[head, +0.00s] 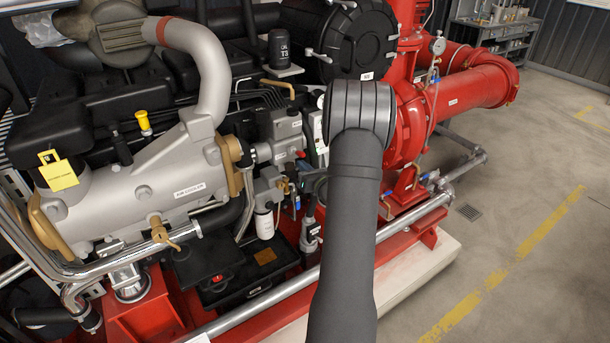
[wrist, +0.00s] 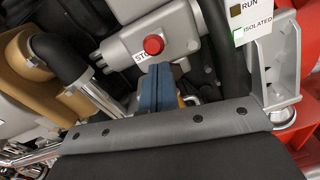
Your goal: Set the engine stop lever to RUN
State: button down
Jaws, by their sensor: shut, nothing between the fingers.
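In the wrist view my gripper (wrist: 162,90) is shut, with its blue fingers together and nothing between them. Just beyond the fingertips, a round red knob (wrist: 153,44) sits on a grey housing (wrist: 170,25). A white label (wrist: 142,57) beside the knob begins "STO"; the fingers hide the rest. I cannot tell whether the knob is the lever's end, or which way the lever points. The fingertips appear close below the knob; contact is not clear.
A plate reading RUN and ISOLATED (wrist: 250,20) stands at the wrist view's upper right, near a dark hose (wrist: 228,50) and metal bracket (wrist: 278,75). The head view shows the air cooler (head: 160,190), red pump (head: 480,87) and base rail (head: 265,301). Floor (head: 520,230) is clear at right.

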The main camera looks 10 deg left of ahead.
dwell(0.4)
jog(key=shift+r, duration=0.3)
